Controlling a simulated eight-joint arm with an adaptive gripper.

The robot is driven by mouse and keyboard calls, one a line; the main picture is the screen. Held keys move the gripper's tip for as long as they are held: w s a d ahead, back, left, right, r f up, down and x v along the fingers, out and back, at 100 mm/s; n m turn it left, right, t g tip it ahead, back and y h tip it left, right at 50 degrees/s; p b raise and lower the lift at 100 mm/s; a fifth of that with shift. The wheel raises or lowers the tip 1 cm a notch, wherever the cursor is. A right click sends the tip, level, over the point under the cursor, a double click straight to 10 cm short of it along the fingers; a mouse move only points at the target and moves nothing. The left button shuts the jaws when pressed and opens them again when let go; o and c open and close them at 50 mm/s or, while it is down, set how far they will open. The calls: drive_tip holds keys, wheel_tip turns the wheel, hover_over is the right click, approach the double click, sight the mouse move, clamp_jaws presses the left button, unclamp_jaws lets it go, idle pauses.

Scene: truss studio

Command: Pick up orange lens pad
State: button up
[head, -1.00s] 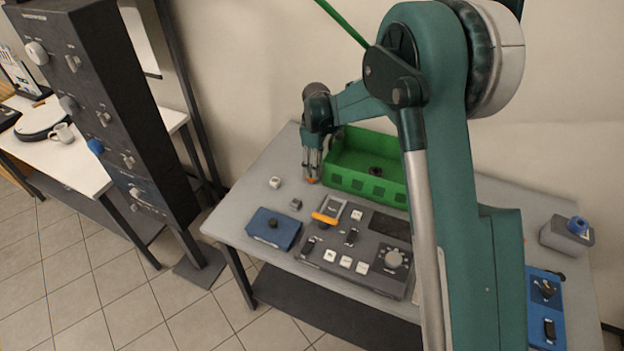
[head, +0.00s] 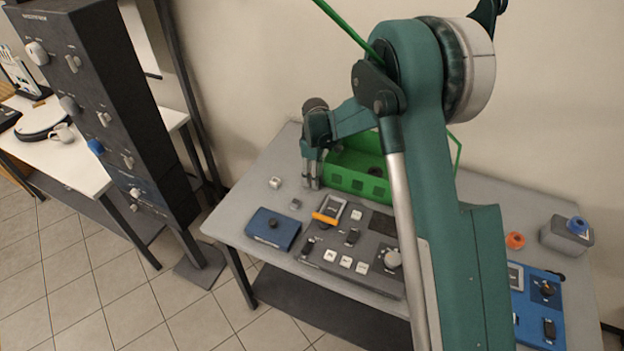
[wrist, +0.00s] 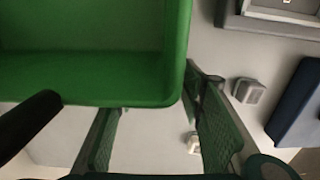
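An orange round piece (head: 515,240) lies on the grey table at the right, beside my arm; I cannot tell for sure that it is the lens pad. My gripper (head: 311,184) points down at the near left corner of the green bin. In the wrist view my gripper (wrist: 158,140) has its two green fingers spread apart, with no orange thing between them. The orange spot seen earlier at the fingertips does not show now; it may be hidden.
The green bin (head: 356,182) stands behind the gripper. A grey console (head: 318,256) with an orange bar (head: 325,218) and a blue box (head: 272,229) lie in front. A white cube (head: 275,182) and a grey cube (head: 295,204) sit left. A grey blue-capped container (head: 566,236) stands right.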

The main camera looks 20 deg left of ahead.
idle(0.4)
drive_tip(key=c, duration=0.9)
drive_tip(key=shift+r, duration=0.1)
wheel_tip(320, 180, up, 18)
drive_tip(key=shift+f, duration=0.1)
idle(0.3)
idle(0.4)
